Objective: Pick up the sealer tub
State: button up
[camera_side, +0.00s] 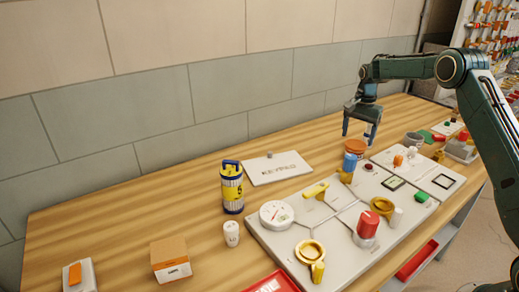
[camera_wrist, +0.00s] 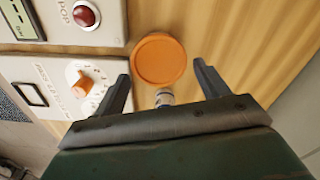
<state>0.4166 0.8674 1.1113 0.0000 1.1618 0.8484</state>
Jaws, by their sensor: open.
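A round, flat orange top (camera_side: 356,146), which looks like the sealer tub's lid, shows on the wooden bench behind the grey panel. Its lower part is partly hidden by a blue valve piece in the side view. In the wrist view the orange disc (camera_wrist: 159,57) lies ahead of and roughly between the fingers, with none touching it. My gripper (camera_side: 358,132) points down just above the orange top in the side view. In the wrist view my gripper (camera_wrist: 161,74) has its fingers wide apart. A small pale cylinder (camera_wrist: 164,97) shows between the fingers.
The grey panel (camera_side: 300,238) with knobs, levers and a blue piece (camera_side: 349,162) is close in front. A second panel (camera_side: 418,170) is to the right. A grey cup (camera_side: 414,139) stands right of my gripper. Bare wood lies toward the wall, beyond the KEYPAD plate (camera_side: 278,168).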

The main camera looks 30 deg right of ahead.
aim_at(356, 144)
jog(key=shift+s+a+f, duration=0.1)
jog(key=shift+f, duration=2.45)
jog(key=shift+c, duration=0.4)
jog(key=c, duration=0.6)
jog(key=shift+r, duration=0.2)
notch_tip(356, 144, up, 20)
jog(key=shift+f, duration=0.15)
